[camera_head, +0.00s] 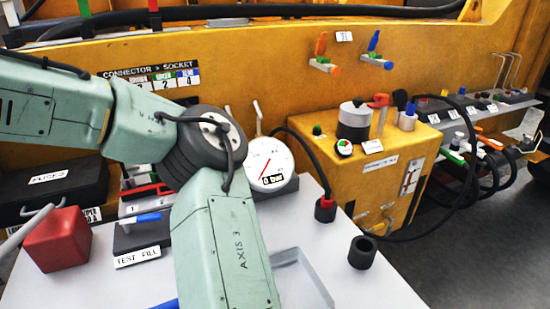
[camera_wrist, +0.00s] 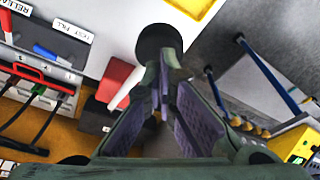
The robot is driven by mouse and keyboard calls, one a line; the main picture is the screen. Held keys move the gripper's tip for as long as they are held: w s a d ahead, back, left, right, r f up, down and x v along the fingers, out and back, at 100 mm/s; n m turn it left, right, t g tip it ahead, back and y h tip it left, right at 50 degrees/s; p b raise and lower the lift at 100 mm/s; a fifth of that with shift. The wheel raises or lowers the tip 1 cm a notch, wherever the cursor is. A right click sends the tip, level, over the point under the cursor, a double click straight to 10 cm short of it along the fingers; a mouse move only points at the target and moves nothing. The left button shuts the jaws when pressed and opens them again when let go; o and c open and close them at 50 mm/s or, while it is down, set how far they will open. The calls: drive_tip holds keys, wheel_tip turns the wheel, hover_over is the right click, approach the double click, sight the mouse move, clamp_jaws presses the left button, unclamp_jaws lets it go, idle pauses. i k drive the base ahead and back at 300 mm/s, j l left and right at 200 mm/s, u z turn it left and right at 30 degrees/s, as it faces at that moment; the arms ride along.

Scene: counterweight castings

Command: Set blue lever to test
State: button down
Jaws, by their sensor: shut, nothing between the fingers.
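A blue lever (camera_head: 147,218) lies on a dark block, with a TEST FILL label (camera_head: 137,257) at its front, at the left of the white table in the head view. In the wrist view the blue lever (camera_wrist: 46,52) shows at upper left, beside the TEST FILL label (camera_wrist: 72,32); a partly cut-off label (camera_wrist: 16,6) lies in the corner. Another blue-handled lever (camera_head: 374,42) sits on the yellow wall. My gripper (camera_wrist: 163,62) is shut and empty, away from the TEST FILL lever in the wrist view. It is not visible in the head view.
A red block (camera_head: 58,240) with a pale bar stands at the table's left. A pressure gauge (camera_head: 269,164) stands behind my arm. A black cup (camera_head: 362,254) and a grey tray (camera_head: 313,270) are toward the right. A yellow cabinet (camera_head: 395,180) stands beyond the table.

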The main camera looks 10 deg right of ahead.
sight(154, 218)
drive_tip(key=k+l, duration=0.25)
drive_tip(key=k, duration=0.25)
drive_tip(key=k+l, duration=0.2)
drive_tip(key=k, duration=0.25)
